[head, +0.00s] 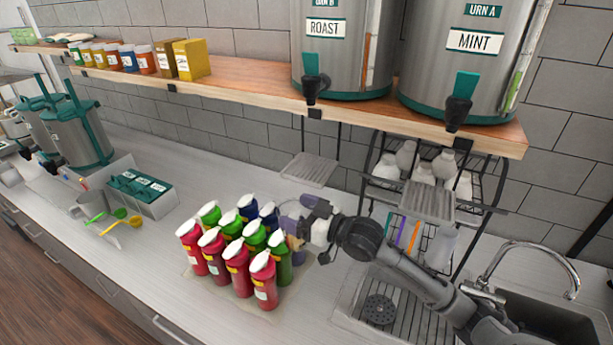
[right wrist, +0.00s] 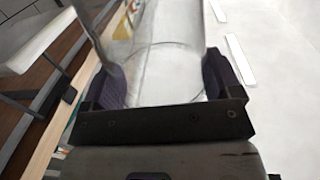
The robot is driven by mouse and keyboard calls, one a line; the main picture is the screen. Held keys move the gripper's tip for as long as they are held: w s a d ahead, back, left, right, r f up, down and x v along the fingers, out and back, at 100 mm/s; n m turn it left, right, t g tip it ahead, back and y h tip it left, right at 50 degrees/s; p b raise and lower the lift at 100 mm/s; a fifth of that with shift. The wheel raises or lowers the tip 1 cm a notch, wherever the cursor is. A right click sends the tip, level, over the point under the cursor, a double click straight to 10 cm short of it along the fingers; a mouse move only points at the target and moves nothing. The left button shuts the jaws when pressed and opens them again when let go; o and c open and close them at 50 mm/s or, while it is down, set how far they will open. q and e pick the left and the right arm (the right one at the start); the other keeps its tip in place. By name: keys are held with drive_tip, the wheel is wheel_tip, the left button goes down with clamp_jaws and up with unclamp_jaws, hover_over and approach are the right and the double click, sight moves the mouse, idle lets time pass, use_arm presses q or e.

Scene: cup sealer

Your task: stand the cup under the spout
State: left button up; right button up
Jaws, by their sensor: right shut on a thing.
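My right gripper (head: 297,216) reaches in from the right over the back of the syrup bottles. In the right wrist view its two dark pads (right wrist: 167,82) are shut on a clear cup (right wrist: 165,55). The cup is hard to make out in the head view. Two steel urns stand on the wooden shelf, each with a black spout: the ROAST urn's spout (head: 312,88) and the MINT urn's spout (head: 457,110). A grated drip tray (head: 310,169) hangs below the ROAST spout, another (head: 428,201) below the MINT spout. My left gripper is out of view.
Several red, green and blue bottles (head: 211,252) stand close to the right gripper. A wire rack (head: 382,172) with white bottles is behind the right drip tray. A sink (head: 540,318) lies at the right. The shelf edge (head: 250,94) overhangs the counter.

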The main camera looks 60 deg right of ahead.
use_arm(q)
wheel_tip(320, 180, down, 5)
drive_tip(key=b, duration=0.4)
use_arm(e)
drive_tip(key=s+d+r+m+h, duration=0.2)
drive_tip(key=s+d+r+h, duration=0.15)
drive_tip(key=d+r, duration=0.4)
drive_tip(key=s+d+r+m+h, duration=0.2)
drive_tip(key=s+d+r, duration=0.2)
drive_tip(key=d+r, duration=0.3)
use_arm(q)
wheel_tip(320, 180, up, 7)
drive_tip(key=p, duration=0.7)
use_arm(e)
drive_tip(key=w+d+f, duration=0.2)
drive_tip(key=w+d, duration=0.1)
drive_tip(key=w, duration=0.5)
drive_tip(key=w+d+f, duration=0.2)
drive_tip(key=w, duration=0.6)
drive_tip(key=shift+w+d+f+g, duration=0.2)
drive_tip(key=shift+d+f+g, duration=0.15)
drive_tip(key=shift+d+g, duration=0.05)
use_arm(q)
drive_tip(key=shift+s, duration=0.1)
use_arm(e)
drive_tip(key=shift+f, duration=0.1)
